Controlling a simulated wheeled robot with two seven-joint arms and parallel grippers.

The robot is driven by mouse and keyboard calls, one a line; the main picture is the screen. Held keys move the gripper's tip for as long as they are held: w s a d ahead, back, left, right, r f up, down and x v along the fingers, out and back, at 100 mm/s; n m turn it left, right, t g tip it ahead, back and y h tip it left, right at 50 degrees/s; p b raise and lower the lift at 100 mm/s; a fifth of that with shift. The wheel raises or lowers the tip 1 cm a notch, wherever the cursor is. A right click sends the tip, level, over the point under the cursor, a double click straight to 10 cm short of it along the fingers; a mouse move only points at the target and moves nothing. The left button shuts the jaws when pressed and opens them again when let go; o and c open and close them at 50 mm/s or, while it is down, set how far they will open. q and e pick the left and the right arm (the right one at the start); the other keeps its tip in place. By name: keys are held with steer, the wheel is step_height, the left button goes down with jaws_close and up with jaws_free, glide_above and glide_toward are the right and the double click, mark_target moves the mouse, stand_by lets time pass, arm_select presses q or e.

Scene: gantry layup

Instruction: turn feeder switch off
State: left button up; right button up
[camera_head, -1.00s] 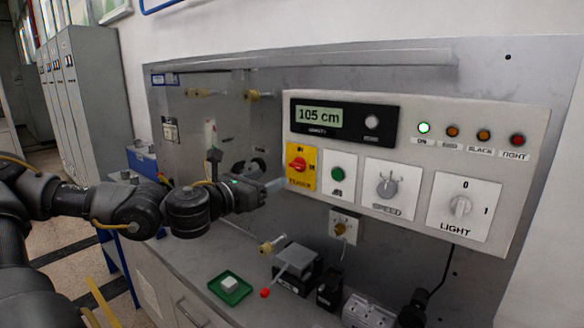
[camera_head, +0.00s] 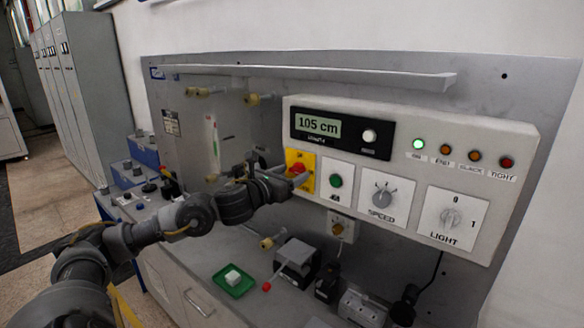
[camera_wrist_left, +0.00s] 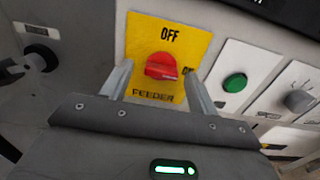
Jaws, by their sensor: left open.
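The feeder switch is a red rotary knob (camera_head: 297,169) on a yellow plate (camera_head: 308,158) at the left end of the white control panel. In the left wrist view the red knob (camera_wrist_left: 162,66) lies roughly crosswise, towards the partly hidden ON mark at right; OFF is printed above it. My left gripper (camera_head: 303,180) is in front of the plate. In the left wrist view its open fingers (camera_wrist_left: 158,84) stand on either side of the knob, with visible space around it; contact cannot be told. My right gripper is not in view.
Right of the switch are a green button (camera_head: 336,181), a speed dial (camera_head: 382,195) and a light switch (camera_head: 451,217). A green indicator lamp (camera_head: 418,144) is lit. Below, a green tray (camera_head: 233,286) and a lever with a red ball (camera_head: 267,287) occupy the bench.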

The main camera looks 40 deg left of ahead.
arm_select(q)
steer(key=shift+w, duration=0.4)
steer(key=c, duration=1)
